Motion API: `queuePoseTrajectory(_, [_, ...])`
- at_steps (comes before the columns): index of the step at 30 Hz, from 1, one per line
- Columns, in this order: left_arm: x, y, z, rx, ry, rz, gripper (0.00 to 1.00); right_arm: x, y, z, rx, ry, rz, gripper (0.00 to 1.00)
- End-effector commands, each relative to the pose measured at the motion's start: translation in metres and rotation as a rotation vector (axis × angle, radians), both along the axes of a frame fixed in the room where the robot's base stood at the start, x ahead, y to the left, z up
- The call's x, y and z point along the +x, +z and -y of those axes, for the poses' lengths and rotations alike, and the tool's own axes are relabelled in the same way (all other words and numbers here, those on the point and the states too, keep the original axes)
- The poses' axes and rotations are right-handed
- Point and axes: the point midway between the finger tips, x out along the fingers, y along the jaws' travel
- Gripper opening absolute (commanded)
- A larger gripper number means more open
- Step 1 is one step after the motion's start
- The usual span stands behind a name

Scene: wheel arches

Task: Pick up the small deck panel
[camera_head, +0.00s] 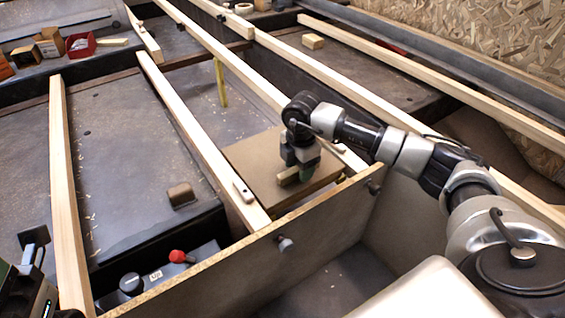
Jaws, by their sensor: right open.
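The small deck panel (248,164) is a flat brown board lying between two pale wooden beams, near the middle of the view. A small pale wood block (288,177) shows on its top, partly hidden by my gripper. My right gripper (303,174) points down over the right part of the panel, open, beside the block. I cannot tell whether its fingertips touch the panel or the block. My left gripper (32,262) shows only in part at the lower left edge, well away from the panel; its jaw opening is unclear.
A thin upright board (255,252) with knobs crosses in front of the panel. Long beams (190,125) run either side. A yellow strip (220,82) stands behind. A red bin (80,45) is far left.

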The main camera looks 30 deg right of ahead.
Motion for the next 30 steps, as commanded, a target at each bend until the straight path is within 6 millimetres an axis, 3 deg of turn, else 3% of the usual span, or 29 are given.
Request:
queuePoseTrajectory(2, [0.0,0.0,0.0,0.0,0.0,-0.001,0.49,0.0,0.001,0.0,0.0,0.0,0.0,0.53])
queuePoseTrajectory(13, [0.0,0.0,0.0,0.0,0.0,-0.001,0.49,0.0,0.001,0.0,0.0,0.0,0.0,0.0])
queuePoseTrajectory(25, [0.0,0.001,0.0,0.0,-0.001,0.0,0.49,0.001,0.003,0.0,0.001,0.0,0.004,0.0])
queuePoseTrajectory(30, [-0.001,0.006,0.0,-0.002,-0.001,0.0,0.49,0.001,0.014,0.0,0.001,0.0,0.005,0.0])
